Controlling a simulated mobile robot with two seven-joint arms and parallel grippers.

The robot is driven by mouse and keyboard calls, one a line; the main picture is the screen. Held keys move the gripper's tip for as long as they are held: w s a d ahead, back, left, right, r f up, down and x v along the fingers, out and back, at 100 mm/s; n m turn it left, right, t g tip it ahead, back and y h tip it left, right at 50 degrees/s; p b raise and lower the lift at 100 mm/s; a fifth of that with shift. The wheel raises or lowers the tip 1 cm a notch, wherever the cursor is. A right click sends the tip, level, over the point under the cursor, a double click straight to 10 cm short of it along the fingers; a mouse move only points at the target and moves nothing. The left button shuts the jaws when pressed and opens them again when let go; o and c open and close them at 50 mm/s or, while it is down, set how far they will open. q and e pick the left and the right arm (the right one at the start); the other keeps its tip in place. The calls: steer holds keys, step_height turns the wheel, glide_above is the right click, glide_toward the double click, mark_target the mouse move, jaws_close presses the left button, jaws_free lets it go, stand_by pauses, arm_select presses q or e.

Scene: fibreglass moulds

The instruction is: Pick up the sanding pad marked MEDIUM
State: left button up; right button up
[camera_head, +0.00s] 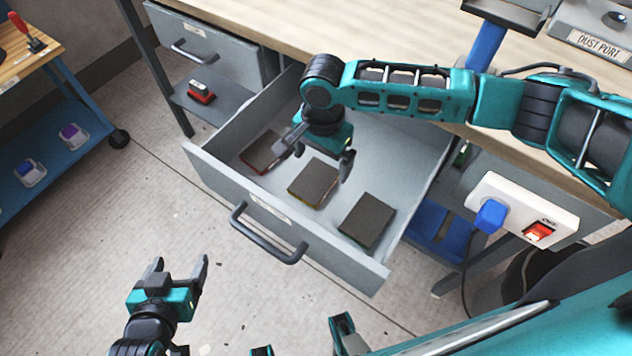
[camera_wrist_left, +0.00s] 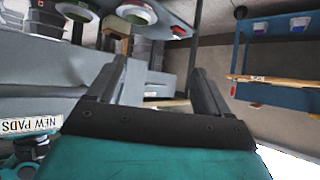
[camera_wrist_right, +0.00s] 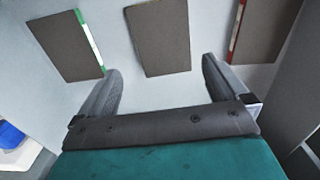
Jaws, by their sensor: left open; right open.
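Three dark sanding pads lie apart in an open grey drawer (camera_head: 215,170). The left pad (camera_head: 262,152) has a red edge, the middle pad (camera_head: 314,183) a yellowish edge and the right pad (camera_head: 367,220) a green edge. I cannot read MEDIUM on any of them. My right gripper (camera_head: 316,158) is open and empty above the drawer, over the middle pad's far side. In the right wrist view, the middle pad (camera_wrist_right: 160,38) is ahead between the fingers, with the green-edged pad (camera_wrist_right: 66,46) left and the red-edged pad (camera_wrist_right: 264,28) right. My left gripper (camera_head: 180,266) is open and empty outside the drawer.
The drawer's front has a dark handle (camera_head: 268,235); a NEW PADS label (camera_wrist_left: 30,125) shows in the left wrist view. The wooden bench top (camera_head: 330,38) overhangs behind. A power strip (camera_head: 525,212) is at right, a blue cart (camera_head: 60,155) at left. Floor is open between cart and drawer.

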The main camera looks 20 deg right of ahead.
mark_target(318, 175)
steer(key=f, duration=0.2)
steer(key=f+b, duration=0.1)
steer(key=f, duration=0.1)
steer(key=shift+w+a, duration=0.2)
steer(key=shift+w, duration=0.15)
steer(key=shift+s+f, duration=0.1)
steer(key=shift+f, duration=0.35)
steer(key=c, duration=1)
